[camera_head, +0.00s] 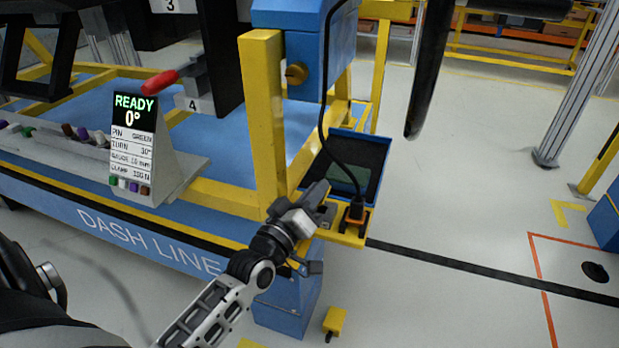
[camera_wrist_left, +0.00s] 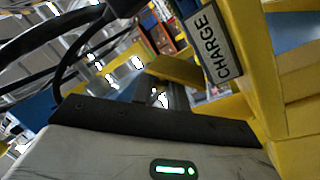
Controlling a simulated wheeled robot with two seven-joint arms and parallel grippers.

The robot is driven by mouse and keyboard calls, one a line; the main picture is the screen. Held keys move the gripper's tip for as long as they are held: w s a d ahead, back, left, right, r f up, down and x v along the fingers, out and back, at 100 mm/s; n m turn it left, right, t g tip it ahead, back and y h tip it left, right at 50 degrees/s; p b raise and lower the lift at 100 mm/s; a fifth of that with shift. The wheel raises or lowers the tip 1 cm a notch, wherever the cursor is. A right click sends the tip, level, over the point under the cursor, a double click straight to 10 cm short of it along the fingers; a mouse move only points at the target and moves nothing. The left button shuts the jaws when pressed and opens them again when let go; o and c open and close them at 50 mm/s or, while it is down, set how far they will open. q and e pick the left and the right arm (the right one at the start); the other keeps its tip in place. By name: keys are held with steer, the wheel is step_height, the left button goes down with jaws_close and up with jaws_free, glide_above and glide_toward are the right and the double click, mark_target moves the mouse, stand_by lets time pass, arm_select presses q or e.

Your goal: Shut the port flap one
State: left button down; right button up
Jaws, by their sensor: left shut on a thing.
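A blue flap or lid (camera_head: 372,152) with a dark inner face stands open beside the yellow post. Below it, a black plug (camera_head: 355,213) on a black cable sits at an orange-rimmed socket on a yellow bracket. My left gripper (camera_head: 324,201) is shut at the left of the plug, close to the flap's lower left side. The thing between its fingers is too hidden to name. In the left wrist view, its fingers (camera_wrist_left: 163,94) point at the station, left of a yellow panel with a CHARGE label (camera_wrist_left: 208,45). My right gripper is not in view.
A blue box (camera_head: 305,55) on a yellow frame (camera_head: 262,120) stands above the gripper. The black cable (camera_head: 322,100) hangs down from it to the plug. A READY display (camera_head: 134,120) stands on the line at left. The floor at right is mostly clear.

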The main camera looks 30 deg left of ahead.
mark_target(326, 214)
arm_select(q)
steer(key=shift+d+r+m+p, duration=0.2)
steer(key=shift+r+m+p, duration=0.05)
steer(key=shift+m+p, duration=0.35)
steer(key=shift+w+d+f+m+g+p, duration=0.1)
steer(key=shift+d+f+m+g+p, duration=0.1)
steer(key=shift+m+p, duration=0.35)
steer(key=shift+d+f+m+g+p, duration=0.1)
steer(key=shift+d+m+g+p, duration=0.1)
steer(key=shift+m+p, duration=0.3)
steer(key=m+p, duration=0.2)
steer(key=d+f+m+g+p, duration=0.1)
steer(key=p, duration=0.1)
steer(key=shift+w+f+m+h, duration=0.15)
steer(key=shift+m+h, duration=0.15)
steer(key=shift+m, duration=0.05)
steer(key=shift+f+m+p, duration=0.15)
steer(key=shift+m+p, duration=0.15)
steer(key=shift+d+f+m+p, duration=0.2)
steer(key=shift+f+m+p, duration=0.25)
steer(key=shift+m, duration=0.15)
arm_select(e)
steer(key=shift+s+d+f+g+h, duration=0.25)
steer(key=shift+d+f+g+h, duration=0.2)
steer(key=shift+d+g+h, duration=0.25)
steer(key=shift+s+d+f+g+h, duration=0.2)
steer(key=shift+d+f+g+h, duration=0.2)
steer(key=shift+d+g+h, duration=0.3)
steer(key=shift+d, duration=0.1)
